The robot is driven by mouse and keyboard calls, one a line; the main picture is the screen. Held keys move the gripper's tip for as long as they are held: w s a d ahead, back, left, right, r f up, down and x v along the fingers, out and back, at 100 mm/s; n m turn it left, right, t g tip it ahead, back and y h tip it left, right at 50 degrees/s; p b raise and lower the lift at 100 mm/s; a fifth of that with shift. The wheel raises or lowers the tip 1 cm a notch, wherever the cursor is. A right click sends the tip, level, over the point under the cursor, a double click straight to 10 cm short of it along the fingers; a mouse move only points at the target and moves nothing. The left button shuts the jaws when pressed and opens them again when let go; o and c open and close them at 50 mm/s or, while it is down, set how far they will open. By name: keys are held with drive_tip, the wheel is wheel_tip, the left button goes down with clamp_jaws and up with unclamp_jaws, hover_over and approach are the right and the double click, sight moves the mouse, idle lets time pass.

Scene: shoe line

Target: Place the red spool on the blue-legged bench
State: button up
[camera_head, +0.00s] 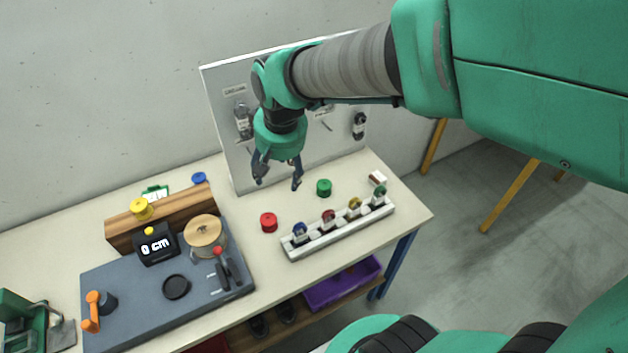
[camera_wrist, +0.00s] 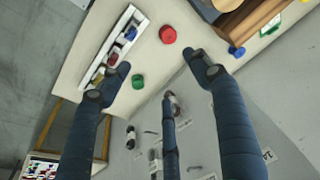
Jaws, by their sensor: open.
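The red spool (camera_head: 269,222) stands on the pale top of the blue-legged bench (camera_head: 412,213), left of the white rack. In the wrist view the red spool (camera_wrist: 167,34) lies just beyond and between the fingertips. My gripper (camera_head: 277,185) is open and empty, pointing down above the back of the bench. It appears apart from the spool, a little behind it in the head view. One blue leg shows at the bench's right end.
A green spool (camera_head: 324,187) stands near the white rack (camera_head: 340,229) of small spools. A grey board (camera_head: 215,110) stands behind. Left are a blue-grey mat (camera_head: 130,310), a wooden block (camera_head: 180,213), yellow spool (camera_head: 142,208) and blue spool (camera_head: 199,178). A purple bin (camera_head: 340,285) sits below.

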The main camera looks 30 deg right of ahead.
drive_tip(key=s+d+r+t, duration=0.1)
drive_tip(key=s+r, duration=0.3)
drive_tip(key=s, duration=0.4)
drive_tip(key=s+r+n+t, duration=0.1)
drive_tip(key=s+r, duration=0.4)
drive_tip(key=s, duration=0.3)
drive_tip(key=shift+s+d+r+t, duration=0.2)
drive_tip(key=shift+s+d+t, duration=0.15)
drive_tip(key=shift+t, duration=0.05)
